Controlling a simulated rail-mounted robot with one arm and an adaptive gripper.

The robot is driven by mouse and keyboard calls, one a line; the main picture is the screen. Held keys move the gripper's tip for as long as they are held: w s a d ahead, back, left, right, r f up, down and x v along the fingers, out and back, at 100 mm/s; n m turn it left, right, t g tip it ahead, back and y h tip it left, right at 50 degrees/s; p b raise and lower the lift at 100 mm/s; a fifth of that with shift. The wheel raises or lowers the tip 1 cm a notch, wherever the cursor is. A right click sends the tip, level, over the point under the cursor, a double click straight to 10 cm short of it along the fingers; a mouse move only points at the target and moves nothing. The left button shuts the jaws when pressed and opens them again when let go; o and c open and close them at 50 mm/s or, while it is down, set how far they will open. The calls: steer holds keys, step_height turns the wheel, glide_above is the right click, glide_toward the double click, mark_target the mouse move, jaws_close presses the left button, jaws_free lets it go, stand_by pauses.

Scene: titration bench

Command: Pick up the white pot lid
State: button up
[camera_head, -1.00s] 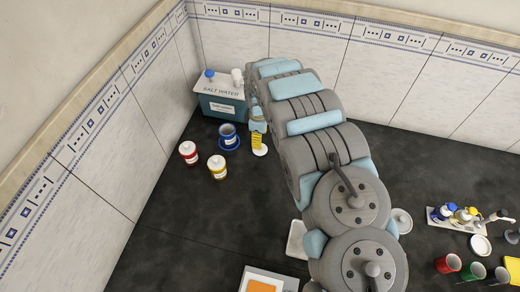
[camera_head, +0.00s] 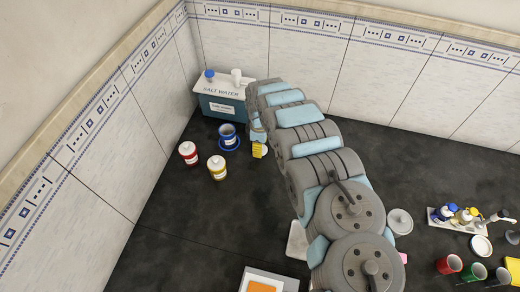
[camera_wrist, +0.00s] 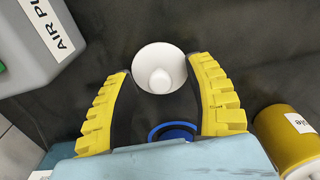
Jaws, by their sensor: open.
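The white pot lid (camera_wrist: 160,62) is a round white disc with a knob, lying on the dark bench. In the wrist view it sits between the two yellow fingertips of my gripper (camera_wrist: 161,74). The fingers are spread, with the lid between their tips; I cannot tell whether they touch it. In the head view my gripper (camera_head: 259,150) hides most of the lid, and only a white sliver shows beside the yellow finger. The open blue pot (camera_head: 228,135) stands just left of my gripper.
A red pot (camera_head: 188,153) and a yellow pot (camera_head: 217,168), both with white lids, stand to the left. A salt water box (camera_head: 222,98) stands behind, near the wall corner. A blue ring (camera_wrist: 172,130) shows partly between my fingers. Bottles and coloured cups are at far right.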

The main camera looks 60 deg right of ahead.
jaws_close()
stand_by(0.3)
steer(key=shift+r+p, duration=0.5)
step_height(320, 180, up, 3)
steer(key=p, duration=0.3)
steer(key=shift+s+a+r, duration=0.1)
steer(key=shift+a, duration=0.05)
steer(key=s+a+r+p, duration=0.8)
steer(key=a+p, duration=0.2)
steer(key=p, duration=1.2)
steer(key=shift+a+r, duration=0.35)
steer(key=shift+a, duration=0.05)
